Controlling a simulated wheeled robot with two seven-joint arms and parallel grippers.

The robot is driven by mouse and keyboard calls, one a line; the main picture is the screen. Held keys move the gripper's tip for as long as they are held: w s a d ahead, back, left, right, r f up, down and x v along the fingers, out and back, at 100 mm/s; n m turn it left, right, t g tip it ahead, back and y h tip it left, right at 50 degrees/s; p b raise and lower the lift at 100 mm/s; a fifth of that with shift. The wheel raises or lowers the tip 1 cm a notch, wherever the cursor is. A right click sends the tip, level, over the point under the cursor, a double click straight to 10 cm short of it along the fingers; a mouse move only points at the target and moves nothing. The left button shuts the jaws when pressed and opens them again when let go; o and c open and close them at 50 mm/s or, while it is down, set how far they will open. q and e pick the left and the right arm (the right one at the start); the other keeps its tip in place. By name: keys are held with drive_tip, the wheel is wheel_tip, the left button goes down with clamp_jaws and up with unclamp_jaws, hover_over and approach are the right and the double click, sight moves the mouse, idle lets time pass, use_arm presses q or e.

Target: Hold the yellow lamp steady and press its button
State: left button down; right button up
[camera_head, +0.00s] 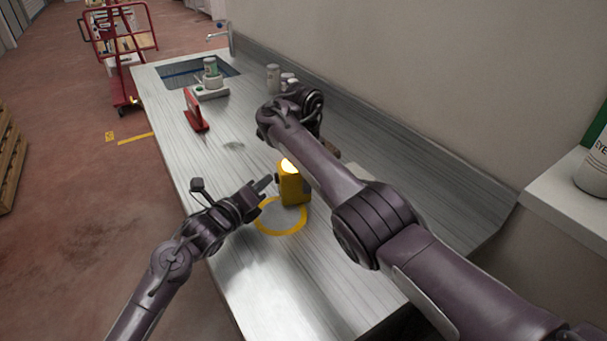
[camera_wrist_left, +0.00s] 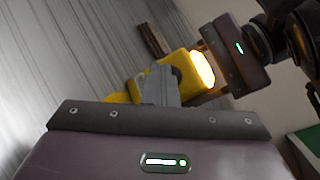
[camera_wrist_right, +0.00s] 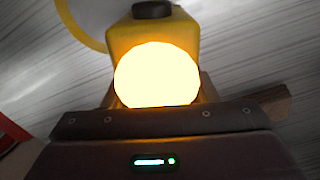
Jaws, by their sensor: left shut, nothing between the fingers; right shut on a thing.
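The yellow lamp (camera_head: 291,188) stands on the metal counter at the far edge of a yellow ring, and its light is glowing. It also shows in the left wrist view (camera_wrist_left: 186,68) and the right wrist view (camera_wrist_right: 153,40), where its dark button (camera_wrist_right: 152,9) sits on the side away from my right gripper. My right gripper (camera_wrist_right: 155,104) is shut on the lamp; in the head view my right arm hides it. My left gripper (camera_head: 268,183) is shut and empty, its fingertips close beside the lamp's button side. I cannot tell whether they touch the button.
The yellow ring (camera_head: 282,231) is marked on the counter (camera_head: 262,285). A red-handled tool (camera_head: 195,112), a can on a stand (camera_head: 211,77) and several small containers (camera_head: 280,80) stand farther back, near the sink (camera_head: 178,77). A wooden block (camera_wrist_left: 153,40) lies near the lamp.

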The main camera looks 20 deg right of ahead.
use_arm(q)
drive_tip(key=shift+s+a, duration=0.1)
drive_tip(key=shift+a, duration=0.2)
drive_tip(key=shift+a, duration=3)
use_arm(e)
drive_tip(key=o, duration=1.3)
drive_tip(key=shift+c, duration=0.2)
